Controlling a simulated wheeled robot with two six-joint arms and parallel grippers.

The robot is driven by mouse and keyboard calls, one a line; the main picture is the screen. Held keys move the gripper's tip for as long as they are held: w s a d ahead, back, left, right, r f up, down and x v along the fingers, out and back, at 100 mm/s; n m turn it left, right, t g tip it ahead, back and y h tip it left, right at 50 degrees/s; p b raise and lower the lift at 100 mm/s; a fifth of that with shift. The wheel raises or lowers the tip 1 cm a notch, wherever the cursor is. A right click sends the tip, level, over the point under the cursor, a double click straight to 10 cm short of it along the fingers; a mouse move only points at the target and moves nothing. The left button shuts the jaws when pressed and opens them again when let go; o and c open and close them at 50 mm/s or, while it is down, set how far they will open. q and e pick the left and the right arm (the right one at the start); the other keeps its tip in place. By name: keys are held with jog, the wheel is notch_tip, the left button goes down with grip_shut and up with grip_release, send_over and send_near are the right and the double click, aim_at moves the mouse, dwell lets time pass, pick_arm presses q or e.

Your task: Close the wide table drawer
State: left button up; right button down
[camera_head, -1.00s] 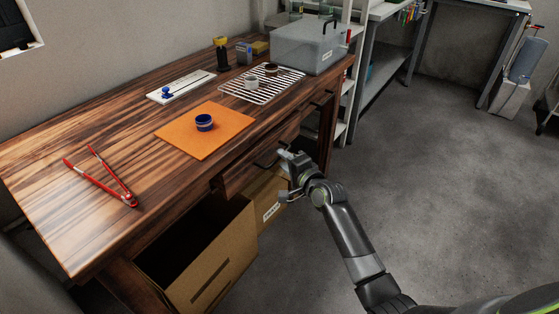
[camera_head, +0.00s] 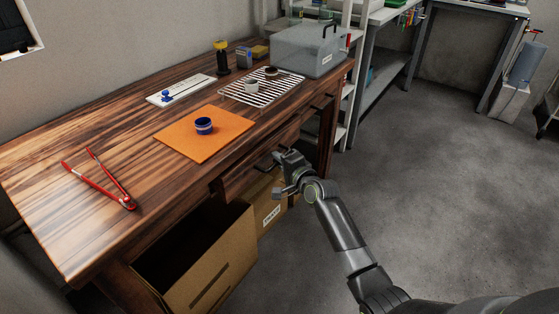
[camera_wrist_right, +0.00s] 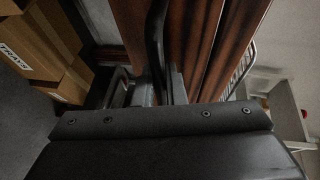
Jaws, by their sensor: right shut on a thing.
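The wide drawer (camera_head: 240,177) is of dark striped wood, under the front edge of the wooden table. How far it stands out is hard to tell from this angle. Its dark bar handle (camera_head: 264,163) shows just left of my right gripper. My right gripper (camera_head: 279,160) is at the drawer front, shut on the handle. In the right wrist view the black handle (camera_wrist_right: 156,40) runs down between the finger tips (camera_wrist_right: 148,88), beside the reddish-brown wood. My left gripper is in neither view.
Cardboard boxes (camera_head: 212,270) stand under the table, close below the drawer. The floor to the right is clear.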

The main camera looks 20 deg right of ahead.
aim_at(268, 155)
jog(key=w+a, duration=0.2)
jog(key=w, duration=0.1)
jog(key=shift+a, duration=0.15)
jog(key=shift+a+r, duration=0.1)
jog(key=c, duration=1.5)
grip_release()
jog(key=shift+w+a, duration=0.15)
jog(key=shift+w, duration=0.05)
jog(key=shift+s, duration=0.1)
